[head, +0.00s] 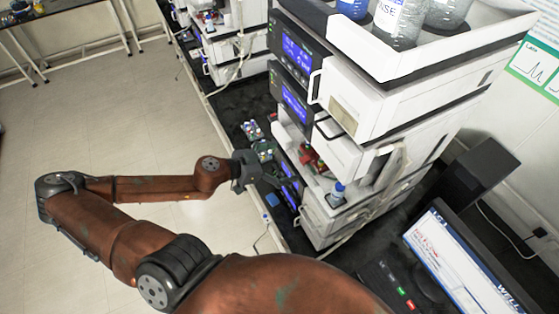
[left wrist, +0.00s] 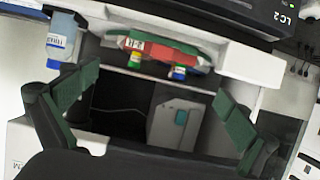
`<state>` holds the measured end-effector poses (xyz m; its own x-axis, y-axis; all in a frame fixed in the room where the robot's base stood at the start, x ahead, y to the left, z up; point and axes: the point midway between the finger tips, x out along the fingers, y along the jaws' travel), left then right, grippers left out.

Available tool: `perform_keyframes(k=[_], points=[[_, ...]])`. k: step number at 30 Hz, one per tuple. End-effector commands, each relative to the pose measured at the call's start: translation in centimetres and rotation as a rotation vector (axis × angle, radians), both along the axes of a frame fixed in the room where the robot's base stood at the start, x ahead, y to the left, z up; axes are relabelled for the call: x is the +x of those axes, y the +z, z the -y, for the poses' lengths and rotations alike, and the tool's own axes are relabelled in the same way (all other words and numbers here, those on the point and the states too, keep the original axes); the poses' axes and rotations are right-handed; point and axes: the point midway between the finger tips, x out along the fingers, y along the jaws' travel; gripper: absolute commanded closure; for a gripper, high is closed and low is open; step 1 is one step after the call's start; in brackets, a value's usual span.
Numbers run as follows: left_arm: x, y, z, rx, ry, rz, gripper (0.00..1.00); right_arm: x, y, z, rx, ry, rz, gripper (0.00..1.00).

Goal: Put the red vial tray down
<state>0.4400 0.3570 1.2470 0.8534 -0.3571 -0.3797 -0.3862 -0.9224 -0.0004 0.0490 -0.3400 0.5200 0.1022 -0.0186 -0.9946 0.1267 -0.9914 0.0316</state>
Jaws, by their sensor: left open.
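The red vial tray (head: 312,160) sits in the open bay of the middle white instrument stack in the head view. In the left wrist view, the red tray (left wrist: 172,48) shows beyond the fingers with a white label, a green part and a few coloured vial caps by it. My left gripper (head: 272,176) is in front of the stack, a little left of the tray. Its green-padded fingers (left wrist: 155,92) are spread wide with nothing between them, and the tray is apart from them. My right gripper is not in view.
Other vials in a green rack (head: 262,150) stand on the dark bench behind my gripper. A blue-capped bottle (head: 338,190) stands on the stack's right ledge. The instrument stack (head: 365,100) rises above the bay. A monitor (head: 465,262) stands at right. The floor (head: 150,120) at left is clear.

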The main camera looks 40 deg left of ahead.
Motion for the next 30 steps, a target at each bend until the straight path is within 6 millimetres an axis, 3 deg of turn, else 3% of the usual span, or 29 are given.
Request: perform_keyframes(k=[7,16,19,22,25,27,29,30], points=[[-1.6,0.6,-0.7,-0.001,0.001,-0.002,0.0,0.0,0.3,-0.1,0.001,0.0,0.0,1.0],[-1.8,0.8,-0.8,-0.001,0.001,0.0,0.0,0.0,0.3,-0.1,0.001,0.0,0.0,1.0],[-1.5,0.3,-2.0,0.008,0.022,0.004,0.0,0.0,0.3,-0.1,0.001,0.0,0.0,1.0],[-0.6,-1.6,-6.1,0.04,0.095,0.01,0.0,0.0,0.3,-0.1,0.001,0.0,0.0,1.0],[-0.1,-5.6,-13.0,0.095,0.217,0.005,0.0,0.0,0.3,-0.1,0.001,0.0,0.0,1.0],[-0.5,-9.6,-18.5,0.142,0.313,-0.016,0.0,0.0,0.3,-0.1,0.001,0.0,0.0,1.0],[-1.6,-13.6,-22.7,0.179,0.39,-0.047,0.0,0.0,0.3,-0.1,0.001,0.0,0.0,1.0],[-2.6,-16.5,-25.2,0.203,0.436,-0.075,0.0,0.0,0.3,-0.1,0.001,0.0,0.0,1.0]])
